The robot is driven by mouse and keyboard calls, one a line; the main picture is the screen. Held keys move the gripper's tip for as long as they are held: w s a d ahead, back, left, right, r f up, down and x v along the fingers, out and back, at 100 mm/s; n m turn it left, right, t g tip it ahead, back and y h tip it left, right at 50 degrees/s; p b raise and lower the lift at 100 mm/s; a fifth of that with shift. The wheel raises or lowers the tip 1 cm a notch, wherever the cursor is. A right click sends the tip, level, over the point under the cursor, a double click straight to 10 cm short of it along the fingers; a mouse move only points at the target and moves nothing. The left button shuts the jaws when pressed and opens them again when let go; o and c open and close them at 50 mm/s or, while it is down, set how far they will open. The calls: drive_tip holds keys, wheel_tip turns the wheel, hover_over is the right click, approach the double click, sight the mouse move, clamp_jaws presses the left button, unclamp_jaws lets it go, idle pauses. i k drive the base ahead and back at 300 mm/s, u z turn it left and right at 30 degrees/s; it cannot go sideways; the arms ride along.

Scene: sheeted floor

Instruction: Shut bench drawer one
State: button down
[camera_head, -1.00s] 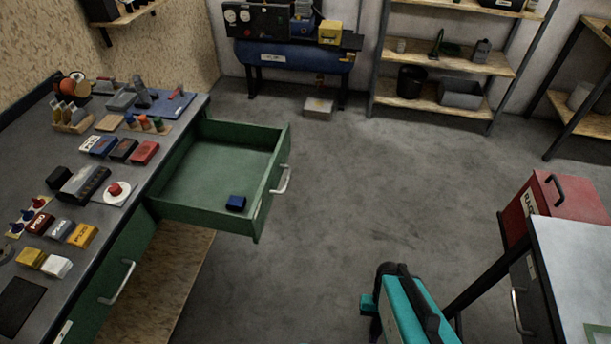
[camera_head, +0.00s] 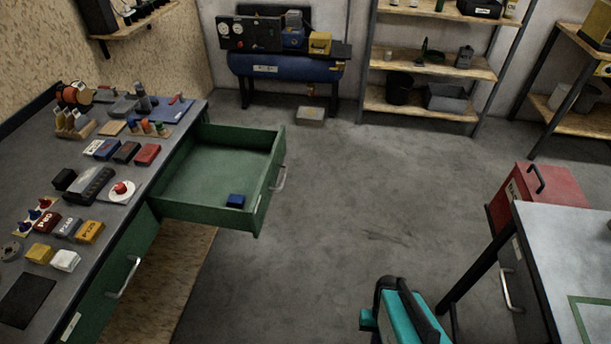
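A green bench drawer (camera_head: 258,190) under the workbench is pulled well out over the floor. Its grey bar handle (camera_head: 279,178) is on the front panel, facing right. A small dark blue box (camera_head: 235,201) lies inside near the front corner, and the rest of the drawer's floor is bare. A second green drawer front (camera_head: 108,290) nearer to me sits flush with the bench and has its own handle (camera_head: 125,278). I cannot read which drawer is number one. My gripper is not in view.
The workbench (camera_head: 60,155) on the left carries several small boxes and tools. A teal case (camera_head: 404,318) with a black handle stands at the bottom, near a grey table (camera_head: 565,260) and red box (camera_head: 550,188) on the right. The floor (camera_head: 370,200) right of the drawer is clear.

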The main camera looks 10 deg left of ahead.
sight(216, 162)
drive_tip(key=u, duration=4.05)
drive_tip(key=i, duration=0.1)
drive_tip(key=z, duration=2.2)
drive_tip(key=i, duration=0.6)
drive_tip(key=u, duration=0.05)
drive_tip(key=k, duration=0.6)
drive_tip(key=u, duration=0.05)
